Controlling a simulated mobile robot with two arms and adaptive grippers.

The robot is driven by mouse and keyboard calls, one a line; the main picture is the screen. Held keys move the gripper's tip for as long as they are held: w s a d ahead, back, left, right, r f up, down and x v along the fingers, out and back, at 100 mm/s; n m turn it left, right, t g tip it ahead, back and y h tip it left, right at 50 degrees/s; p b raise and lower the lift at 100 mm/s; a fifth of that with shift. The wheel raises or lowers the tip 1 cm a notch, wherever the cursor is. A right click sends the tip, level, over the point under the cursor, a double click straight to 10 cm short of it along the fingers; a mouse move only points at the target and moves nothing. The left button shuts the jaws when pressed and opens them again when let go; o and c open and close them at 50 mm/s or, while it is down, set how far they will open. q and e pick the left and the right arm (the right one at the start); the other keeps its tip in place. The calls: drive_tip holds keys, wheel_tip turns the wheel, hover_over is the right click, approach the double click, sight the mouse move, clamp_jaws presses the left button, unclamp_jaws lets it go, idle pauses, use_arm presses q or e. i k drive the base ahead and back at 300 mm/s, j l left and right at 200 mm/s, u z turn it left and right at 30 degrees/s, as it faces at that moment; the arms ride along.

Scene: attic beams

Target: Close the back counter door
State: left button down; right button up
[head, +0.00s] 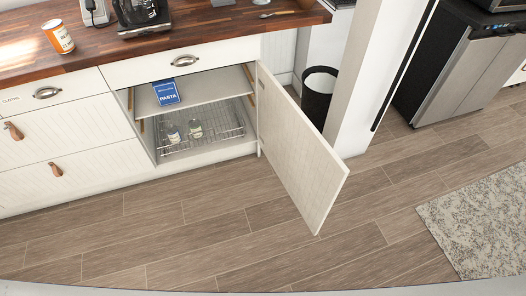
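The counter door (299,148) is a white panelled door, hinged at the right side of an open cabinet. It stands wide open, swung out over the wooden floor. Inside the cabinet, a blue pasta box (166,92) lies on the upper shelf (212,88). Two small jars stand on a wire rack (228,132) below. Neither of my grippers shows in the head view.
The wooden countertop (200,29) holds a can (58,36) and dark appliances. A white post (362,80) and a black bin (319,92) stand right of the cabinet. A grey rug (480,225) lies at right. The floor before the door is clear.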

sight(313, 174)
drive_tip(key=l+u, duration=0.4)
drive_tip(key=i+l+u, duration=0.1)
drive_tip(key=l+u, duration=0.45)
drive_tip(key=u, duration=0.2)
drive_tip(key=k+l, duration=0.1)
drive_tip(key=l, duration=0.3)
drive_tip(key=l+u, duration=0.15)
drive_tip(key=l, duration=0.25)
drive_tip(key=k+l, duration=0.15)
drive_tip(key=l, duration=0.25)
drive_tip(key=k+l+u, duration=0.15)
drive_tip(key=l, duration=0.2)
drive_tip(key=k+l, duration=0.1)
drive_tip(key=l, duration=0.3)
drive_tip(key=k+l+u, duration=0.15)
drive_tip(key=l, duration=0.25)
drive_tip(key=k+l+u, duration=0.2)
drive_tip(key=i+l, duration=0.05)
drive_tip(key=l, duration=0.05)
